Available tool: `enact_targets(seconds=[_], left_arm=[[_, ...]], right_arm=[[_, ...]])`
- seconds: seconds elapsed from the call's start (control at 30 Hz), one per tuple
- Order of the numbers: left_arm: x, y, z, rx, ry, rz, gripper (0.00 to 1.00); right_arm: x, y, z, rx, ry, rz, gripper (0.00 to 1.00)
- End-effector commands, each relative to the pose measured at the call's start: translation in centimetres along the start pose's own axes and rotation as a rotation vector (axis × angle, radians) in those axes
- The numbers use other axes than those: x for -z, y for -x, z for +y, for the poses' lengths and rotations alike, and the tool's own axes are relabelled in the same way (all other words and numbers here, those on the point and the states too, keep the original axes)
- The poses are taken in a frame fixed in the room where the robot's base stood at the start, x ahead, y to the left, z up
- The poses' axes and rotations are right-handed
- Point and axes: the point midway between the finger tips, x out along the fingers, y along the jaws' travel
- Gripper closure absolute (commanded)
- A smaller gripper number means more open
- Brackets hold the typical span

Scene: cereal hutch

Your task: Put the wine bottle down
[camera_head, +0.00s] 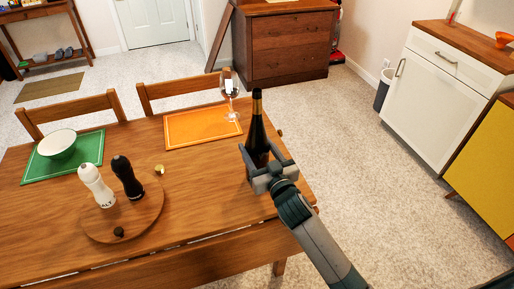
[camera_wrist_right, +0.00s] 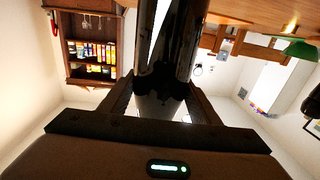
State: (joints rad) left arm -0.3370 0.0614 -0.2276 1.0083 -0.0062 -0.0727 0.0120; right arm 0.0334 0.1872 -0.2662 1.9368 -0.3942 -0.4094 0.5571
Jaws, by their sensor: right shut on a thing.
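The dark wine bottle (camera_head: 256,125) stands upright at the right end of the wooden table (camera_head: 200,187). My right gripper (camera_head: 262,160) is shut on its lower body. In the right wrist view the dark bottle (camera_wrist_right: 168,55) fills the space between the two fingers of the right gripper (camera_wrist_right: 160,100). The bottle's base is hidden behind the gripper, so I cannot tell whether it touches the table top. My left gripper is not in view.
A round wooden board (camera_head: 140,220) carries a white mill (camera_head: 97,187) and a black mill (camera_head: 127,178). A white bowl (camera_head: 57,144) sits on a green placemat (camera_head: 85,150). Bare table lies left of the gripper.

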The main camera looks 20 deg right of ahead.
Motion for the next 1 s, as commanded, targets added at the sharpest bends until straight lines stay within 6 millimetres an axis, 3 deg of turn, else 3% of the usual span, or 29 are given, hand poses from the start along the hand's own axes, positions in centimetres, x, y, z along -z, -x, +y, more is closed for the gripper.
enact_targets(seconds=[0.5,0.53,0.6,1.0], left_arm=[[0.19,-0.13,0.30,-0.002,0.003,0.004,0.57],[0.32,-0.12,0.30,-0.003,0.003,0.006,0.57],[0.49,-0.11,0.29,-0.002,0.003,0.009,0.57],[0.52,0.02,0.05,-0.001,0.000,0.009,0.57]], right_arm=[[-0.24,-0.03,-0.03,0.001,0.000,0.006,0.92],[-0.47,0.01,-0.02,0.000,-0.001,0.001,0.39],[-0.45,0.01,-0.02,0.000,0.000,0.001,0.25],[-0.21,0.01,-0.02,0.001,0.000,0.001,0.25]])
